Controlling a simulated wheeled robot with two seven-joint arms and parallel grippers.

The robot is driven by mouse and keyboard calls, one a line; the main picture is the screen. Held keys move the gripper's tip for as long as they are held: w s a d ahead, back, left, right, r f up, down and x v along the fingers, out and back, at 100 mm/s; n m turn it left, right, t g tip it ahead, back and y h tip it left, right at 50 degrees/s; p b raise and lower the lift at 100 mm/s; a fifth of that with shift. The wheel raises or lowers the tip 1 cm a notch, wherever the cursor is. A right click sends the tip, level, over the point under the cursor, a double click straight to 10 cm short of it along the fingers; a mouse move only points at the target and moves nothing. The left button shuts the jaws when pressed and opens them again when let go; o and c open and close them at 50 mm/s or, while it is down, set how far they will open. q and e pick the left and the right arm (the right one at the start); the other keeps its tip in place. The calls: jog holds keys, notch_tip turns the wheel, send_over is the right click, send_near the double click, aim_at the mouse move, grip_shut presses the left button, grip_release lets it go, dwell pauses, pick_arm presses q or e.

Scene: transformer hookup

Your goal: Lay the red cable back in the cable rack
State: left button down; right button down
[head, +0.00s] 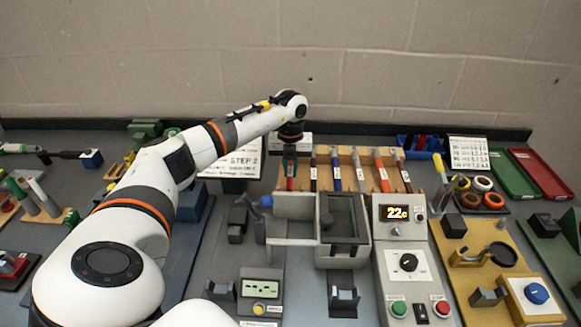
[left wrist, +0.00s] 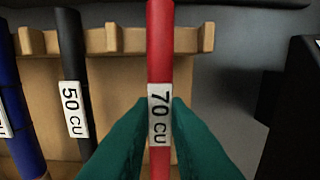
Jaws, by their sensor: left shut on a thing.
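The red cable (left wrist: 160,45) with a white "70 CU" label is between the green fingertips of my left gripper (left wrist: 159,140), which is shut on it. In the head view my left gripper (head: 290,154) is at the left end of the wooden cable rack (head: 347,151), and a bit of red shows below it. In the left wrist view the red cable crosses over the notched rail of the rack (left wrist: 110,40), near its end. I cannot tell whether it touches the rack. A black "50 CU" cable (left wrist: 70,60) lies beside it, apart. My right gripper is out of view.
Several other cables lie in the rack, including a blue one (left wrist: 15,110). A grey fixture (head: 292,207) and a control box reading 22 (head: 400,262) stand in front of the rack. A paper sheet (head: 240,162) stands to its left; a wall is behind.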

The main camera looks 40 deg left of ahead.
pick_arm(q)
jog(key=shift+f, duration=0.3)
dwell(0.8)
jog(key=c, duration=1.3)
grip_release()
jog(key=shift+r+p, duration=2.8)
jog(key=shift+r, duration=0.75)
